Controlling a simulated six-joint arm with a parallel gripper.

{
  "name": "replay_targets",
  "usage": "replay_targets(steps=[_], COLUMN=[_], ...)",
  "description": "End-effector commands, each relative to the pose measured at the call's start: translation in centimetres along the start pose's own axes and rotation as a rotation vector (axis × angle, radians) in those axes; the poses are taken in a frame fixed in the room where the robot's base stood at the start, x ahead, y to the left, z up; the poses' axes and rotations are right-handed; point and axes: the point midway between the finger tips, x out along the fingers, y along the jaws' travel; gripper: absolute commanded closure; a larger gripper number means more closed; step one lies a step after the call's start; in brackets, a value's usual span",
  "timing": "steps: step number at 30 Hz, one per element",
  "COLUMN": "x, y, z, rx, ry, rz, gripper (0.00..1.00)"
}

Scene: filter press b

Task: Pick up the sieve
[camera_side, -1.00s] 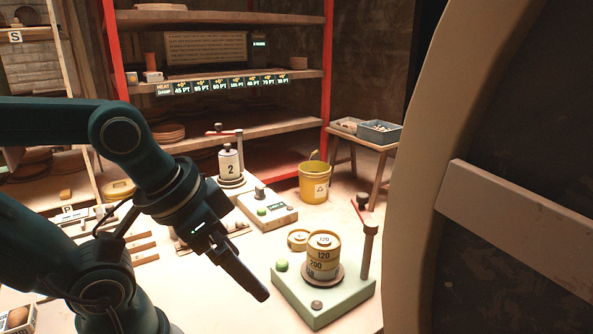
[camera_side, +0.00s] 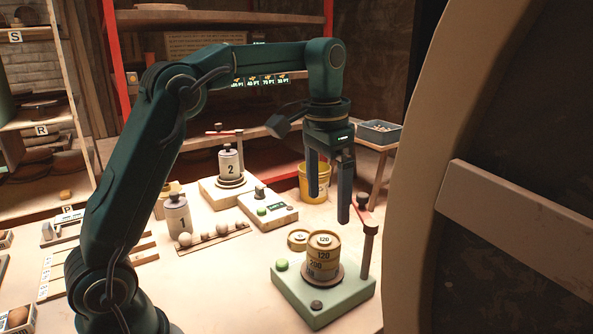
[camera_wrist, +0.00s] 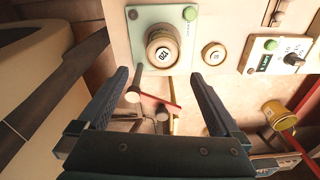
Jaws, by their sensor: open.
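A stack of round tan sieves (camera_side: 323,256) labelled 120 and 200 stands upright on a pale green base (camera_side: 300,300) with a post and red lever. It also shows from above in the wrist view (camera_wrist: 163,47). A small round tan piece (camera_side: 298,238) lies on the table just behind the base, and shows right of it in the wrist view (camera_wrist: 213,53). My gripper (camera_side: 328,208) is open and empty, pointing down above and behind the stack, touching nothing. In the wrist view its fingertips (camera_wrist: 159,77) are spread, with the stack beyond them.
The red-lever post (camera_side: 368,250) rises at the base's right edge, close to my gripper. A second device with a 2-marked canister (camera_side: 230,163) is to the left. A large curved frame fills the right.

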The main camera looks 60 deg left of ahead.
Motion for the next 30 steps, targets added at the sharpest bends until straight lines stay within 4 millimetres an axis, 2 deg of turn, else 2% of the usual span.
replay_targets(steps=[3,19,24,30], x=[2.0,7.1,8.1,8.2], y=[-0.5,-0.6,-0.6,-0.6], z=[-0.6,-0.1,0.0,0.0], rx=[-0.011,-0.018,-0.018,-0.018], ry=[-0.041,-0.075,-0.071,-0.070], rz=[0.010,0.016,0.015,0.015], gripper=[0.00,0.00,0.00,0.00])
